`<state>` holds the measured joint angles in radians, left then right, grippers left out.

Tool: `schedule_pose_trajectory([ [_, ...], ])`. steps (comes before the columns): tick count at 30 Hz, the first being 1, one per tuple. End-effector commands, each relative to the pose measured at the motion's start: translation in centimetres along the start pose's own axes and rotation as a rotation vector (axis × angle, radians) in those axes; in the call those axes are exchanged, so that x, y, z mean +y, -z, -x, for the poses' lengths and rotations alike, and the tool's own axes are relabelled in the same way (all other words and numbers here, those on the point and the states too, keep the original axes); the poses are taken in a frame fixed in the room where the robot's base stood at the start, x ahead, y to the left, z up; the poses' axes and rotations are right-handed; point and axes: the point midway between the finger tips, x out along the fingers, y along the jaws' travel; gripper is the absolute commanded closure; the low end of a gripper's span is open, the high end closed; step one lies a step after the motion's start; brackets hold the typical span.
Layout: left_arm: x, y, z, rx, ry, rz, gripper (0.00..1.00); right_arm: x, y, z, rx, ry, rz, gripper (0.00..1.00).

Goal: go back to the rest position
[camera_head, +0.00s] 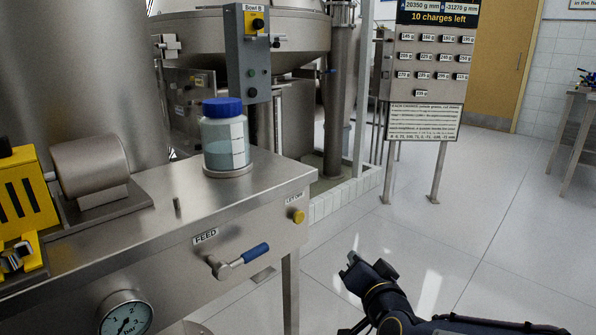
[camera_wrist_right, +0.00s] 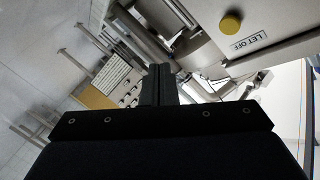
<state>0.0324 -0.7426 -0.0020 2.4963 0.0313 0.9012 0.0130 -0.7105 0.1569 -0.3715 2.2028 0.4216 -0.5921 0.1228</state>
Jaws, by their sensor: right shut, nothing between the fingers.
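My right gripper (camera_head: 352,262) is at the lower middle of the head view, over the open floor to the right of the steel bench (camera_head: 150,215). It is shut and empty, and its closed fingers (camera_wrist_right: 160,84) show in the right wrist view. It is apart from the bench and from the blue-handled FEED valve (camera_head: 240,258). A yellow LET OFF knob (camera_head: 297,216) sits on the bench front near its right corner; it also shows in the right wrist view (camera_wrist_right: 230,22). My left gripper is not in view.
A blue-lidded jar (camera_head: 225,140) stands on the bench. A pressure gauge (camera_head: 124,314) is on the bench front. A signboard on legs (camera_head: 424,120) stands behind, with a side table (camera_head: 577,115) at right. The tiled floor (camera_head: 480,215) between is clear.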

Motion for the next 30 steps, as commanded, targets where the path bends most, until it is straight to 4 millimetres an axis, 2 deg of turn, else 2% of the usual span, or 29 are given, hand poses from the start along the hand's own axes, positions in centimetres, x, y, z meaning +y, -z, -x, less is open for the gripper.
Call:
schedule_pose_trajectory([
  [1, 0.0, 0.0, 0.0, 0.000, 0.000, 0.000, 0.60, 1.7, 0.6, 1.9, -0.079, -0.010, -0.020, 1.00],
  [2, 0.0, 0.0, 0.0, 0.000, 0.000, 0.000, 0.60, 2.4, 0.4, 3.1, -0.135, -0.011, -0.020, 1.00],
  [9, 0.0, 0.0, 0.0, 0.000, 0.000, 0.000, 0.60, 7.0, -2.6, 13.9, -0.499, -0.050, 0.072, 1.00],
  [15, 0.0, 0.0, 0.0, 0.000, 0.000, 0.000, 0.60, 10.1, -5.3, 20.9, -0.681, -0.138, 0.158, 1.00],
  [21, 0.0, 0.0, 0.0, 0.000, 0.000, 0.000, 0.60, 12.9, -7.8, 27.1, -0.830, -0.262, 0.224, 1.00],
  [24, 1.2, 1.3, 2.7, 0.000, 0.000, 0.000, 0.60, 10.7, -5.5, 27.6, -0.842, -0.259, 0.227, 1.00],
  [30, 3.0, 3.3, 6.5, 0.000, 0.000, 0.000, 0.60, 7.7, -2.1, 28.3, -0.841, -0.257, 0.225, 1.00],
])
